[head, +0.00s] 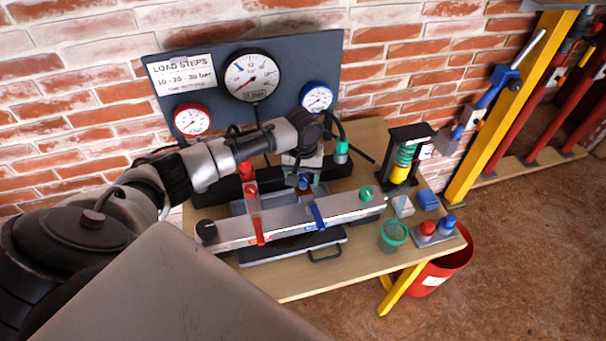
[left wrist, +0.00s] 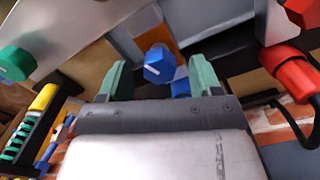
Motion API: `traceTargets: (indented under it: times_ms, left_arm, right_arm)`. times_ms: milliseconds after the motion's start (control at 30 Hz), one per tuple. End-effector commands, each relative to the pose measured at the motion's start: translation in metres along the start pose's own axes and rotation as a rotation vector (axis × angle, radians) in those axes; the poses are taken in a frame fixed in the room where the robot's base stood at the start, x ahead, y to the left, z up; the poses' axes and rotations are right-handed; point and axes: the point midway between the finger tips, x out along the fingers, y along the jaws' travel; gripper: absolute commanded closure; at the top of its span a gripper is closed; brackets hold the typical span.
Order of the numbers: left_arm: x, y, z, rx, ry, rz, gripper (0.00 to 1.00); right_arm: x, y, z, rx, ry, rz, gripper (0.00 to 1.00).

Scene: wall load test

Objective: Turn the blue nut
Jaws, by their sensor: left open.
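The blue nut (left wrist: 157,64) has a white mark on its face. In the left wrist view it appears between the two pale green fingers of my left gripper (left wrist: 161,66), with a gap on each side. How deep it sits between the fingertips I cannot tell. In the head view the blue nut (head: 304,182) shows just below my left gripper (head: 301,176), behind the grey beam (head: 285,222). My left gripper is open and empty. My right gripper is in neither view.
Gauges hang on a dark panel (head: 325,55) behind. A green cup (head: 393,235) and a red-and-blue button box (head: 431,236) stand right on the wooden table (head: 345,275).

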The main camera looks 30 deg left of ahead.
Motion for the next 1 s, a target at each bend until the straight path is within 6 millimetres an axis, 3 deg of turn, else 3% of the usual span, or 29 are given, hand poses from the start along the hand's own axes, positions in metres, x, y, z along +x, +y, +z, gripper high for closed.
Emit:
traceTargets:
  times_ms: [367,667,833,1000]
  left_arm:
    - [0.006,0.000,0.000,0.001,0.000,0.000,0.37]
    - [0.006,0.000,0.000,0.001,0.000,0.000,0.83]
    - [0.003,0.000,0.000,0.028,-0.001,0.000,0.85]
    - [0.000,0.000,0.000,0.170,-0.002,0.000,0.85]
  right_arm:
    - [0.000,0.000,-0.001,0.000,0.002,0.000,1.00]
    - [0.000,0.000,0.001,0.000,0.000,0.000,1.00]
    - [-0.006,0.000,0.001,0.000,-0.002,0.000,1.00]
    - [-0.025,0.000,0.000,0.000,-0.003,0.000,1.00]
